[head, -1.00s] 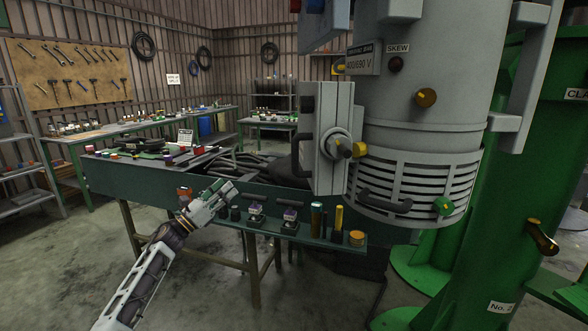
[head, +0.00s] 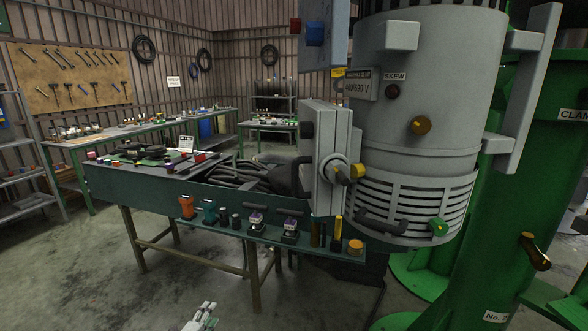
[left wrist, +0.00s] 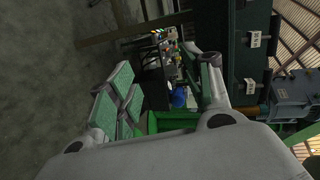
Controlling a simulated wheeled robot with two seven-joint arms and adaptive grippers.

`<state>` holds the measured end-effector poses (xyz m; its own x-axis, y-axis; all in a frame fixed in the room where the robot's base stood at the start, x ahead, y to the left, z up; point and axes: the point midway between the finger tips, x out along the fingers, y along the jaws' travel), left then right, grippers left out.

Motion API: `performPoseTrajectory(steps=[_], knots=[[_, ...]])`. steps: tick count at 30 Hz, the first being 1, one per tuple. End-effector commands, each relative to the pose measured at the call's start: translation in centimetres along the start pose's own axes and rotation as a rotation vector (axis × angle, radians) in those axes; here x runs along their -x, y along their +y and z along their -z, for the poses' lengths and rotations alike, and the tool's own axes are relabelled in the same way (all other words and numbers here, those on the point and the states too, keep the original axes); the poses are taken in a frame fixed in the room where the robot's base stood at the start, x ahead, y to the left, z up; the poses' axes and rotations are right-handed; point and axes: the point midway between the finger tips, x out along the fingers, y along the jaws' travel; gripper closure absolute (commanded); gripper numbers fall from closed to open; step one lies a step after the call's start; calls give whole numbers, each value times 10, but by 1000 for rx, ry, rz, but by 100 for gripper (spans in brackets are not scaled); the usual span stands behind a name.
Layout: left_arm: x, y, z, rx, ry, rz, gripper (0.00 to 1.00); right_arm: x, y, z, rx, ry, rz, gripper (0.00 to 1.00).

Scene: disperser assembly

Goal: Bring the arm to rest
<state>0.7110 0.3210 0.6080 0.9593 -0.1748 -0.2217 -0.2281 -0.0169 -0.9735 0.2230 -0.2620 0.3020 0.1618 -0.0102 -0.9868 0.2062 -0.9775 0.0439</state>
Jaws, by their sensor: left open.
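My left gripper (head: 206,312) shows at the bottom edge of the head view, with only its finger end in frame. It is low over the floor, in front of the workbench (head: 140,188) and apart from it. In the left wrist view its green-padded fingers (left wrist: 165,90) stand apart with nothing between them. My right gripper is in neither view.
A large grey disperser motor housing (head: 420,130) and green columns (head: 525,200) stand at the right. A shelf on the bench front holds several small parts, including an orange one (head: 186,206). Open concrete floor (head: 110,270) lies at the lower left.

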Motion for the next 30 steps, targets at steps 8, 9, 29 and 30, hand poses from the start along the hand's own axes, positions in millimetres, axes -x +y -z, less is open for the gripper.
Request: performPoseTrajectory(steps=[8,9,29,30], knots=[[60,117,-4,283,-116,-210,50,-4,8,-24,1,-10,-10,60],[71,132,-4,321,-135,-238,50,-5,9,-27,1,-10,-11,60],[283,348,21,868,-539,-635,50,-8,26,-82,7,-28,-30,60],[298,358,24,896,-568,-655,50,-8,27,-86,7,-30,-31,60]])
